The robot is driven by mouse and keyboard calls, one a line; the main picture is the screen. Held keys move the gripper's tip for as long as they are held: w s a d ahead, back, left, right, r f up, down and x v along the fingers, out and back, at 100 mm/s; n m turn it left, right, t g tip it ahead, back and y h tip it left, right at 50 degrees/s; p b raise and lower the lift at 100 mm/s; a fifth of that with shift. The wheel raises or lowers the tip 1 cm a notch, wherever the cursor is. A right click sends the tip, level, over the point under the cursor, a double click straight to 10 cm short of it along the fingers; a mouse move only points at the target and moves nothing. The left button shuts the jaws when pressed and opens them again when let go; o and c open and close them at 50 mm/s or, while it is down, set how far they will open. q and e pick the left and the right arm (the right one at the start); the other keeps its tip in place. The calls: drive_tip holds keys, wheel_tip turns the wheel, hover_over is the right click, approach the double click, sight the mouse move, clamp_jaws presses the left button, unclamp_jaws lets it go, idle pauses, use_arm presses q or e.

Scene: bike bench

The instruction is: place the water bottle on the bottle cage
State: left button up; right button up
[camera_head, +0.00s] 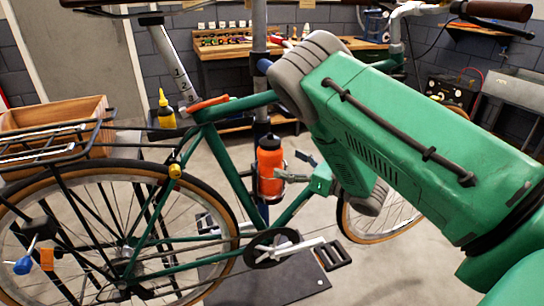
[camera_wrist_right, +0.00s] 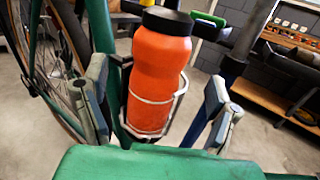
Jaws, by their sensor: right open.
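The orange water bottle (camera_head: 269,165) with a black cap stands nearly upright at the green bike frame. In the right wrist view the bottle (camera_wrist_right: 160,75) sits inside the silver wire bottle cage (camera_wrist_right: 150,100), whose wires wrap its lower half. My right gripper (camera_head: 297,168) reaches in from the right. In its wrist view the right gripper (camera_wrist_right: 156,88) is open, with one finger on each side of the bottle and gaps between. The bottle's base is partly hidden behind my green gripper body. My left gripper is not in view.
The green bike frame (camera_head: 222,158) and rear wheel (camera_head: 120,235) stand close to the bottle's left. A crank with pedal (camera_head: 336,255) lies below. A wooden crate (camera_head: 55,118) and a yellow bottle (camera_head: 166,112) are at left. A workbench (camera_head: 225,47) stands behind.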

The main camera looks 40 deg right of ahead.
drive_tip(key=s+a+f+m+g+h, duration=0.25)
drive_tip(key=s+f+m, duration=0.35)
drive_tip(key=f+m, duration=0.4)
drive_tip(key=s+a+f+m+g+h, duration=0.25)
drive_tip(key=s+f+m+g, duration=0.35)
drive_tip(key=m, duration=0.5)
drive_tip(key=s+a+f+m+g, duration=0.2)
drive_tip(key=s+m, duration=0.4)
drive_tip(key=s, duration=0.1)
drive_tip(key=s+a+f+m+g+h, duration=0.1)
drive_tip(key=s+a+f+m+g, duration=0.1)
drive_tip(key=s+m, duration=0.4)
drive_tip(key=s+a+f+m+g+h, duration=0.1)
drive_tip(key=s+a+f+m+g, duration=0.2)
drive_tip(key=s+m, duration=0.3)
drive_tip(key=shift+s+f+m+g, duration=0.4)
drive_tip(key=shift+s+f+g, duration=0.25)
drive_tip(key=shift+s, duration=0.4)
drive_tip(key=shift+f, duration=0.1)
